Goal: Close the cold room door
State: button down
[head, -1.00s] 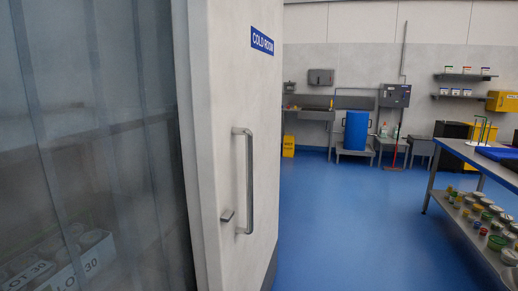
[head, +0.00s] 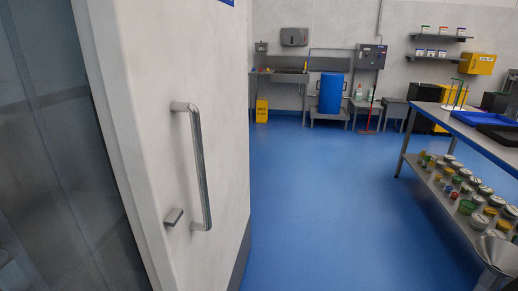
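The cold room door (head: 165,60) is a thick white slab standing open on the left of the head view. Its metal bar handle (head: 202,170) is upright on the face towards me, with a small metal latch piece (head: 173,217) beside its lower end. Only the bottom of the blue sign shows at the top edge. Left of the door's edge is the doorway, hung with a translucent strip curtain (head: 45,130). My gripper is not in view, and nothing is seen touching the handle.
Open blue floor (head: 330,210) lies right of the door. A steel table (head: 462,131) with tubs on its lower shelf stands at right. A shiny metal object (head: 497,254) is at the lower right. A blue barrel (head: 331,92) and yellow floor sign (head: 262,111) are by the back wall.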

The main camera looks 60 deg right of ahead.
aim_at(174, 73)
jog(key=i+l, duration=0.15)
jog(key=l, duration=0.45)
jog(key=i+l+z, duration=0.1)
jog(key=l, duration=0.5)
jog(key=i+l, duration=0.25)
jog(key=l, duration=0.35)
jog(key=i+l+z, duration=0.15)
jog(key=l, duration=0.45)
jog(key=i+l, duration=0.25)
jog(key=l, duration=0.3)
jog(key=i+l+z, duration=0.1)
jog(key=l, duration=0.5)
jog(key=i+l, duration=0.35)
jog(key=l, duration=0.2)
jog(key=i+l+z, duration=0.1)
jog(key=l, duration=0.45)
jog(key=i, duration=0.1)
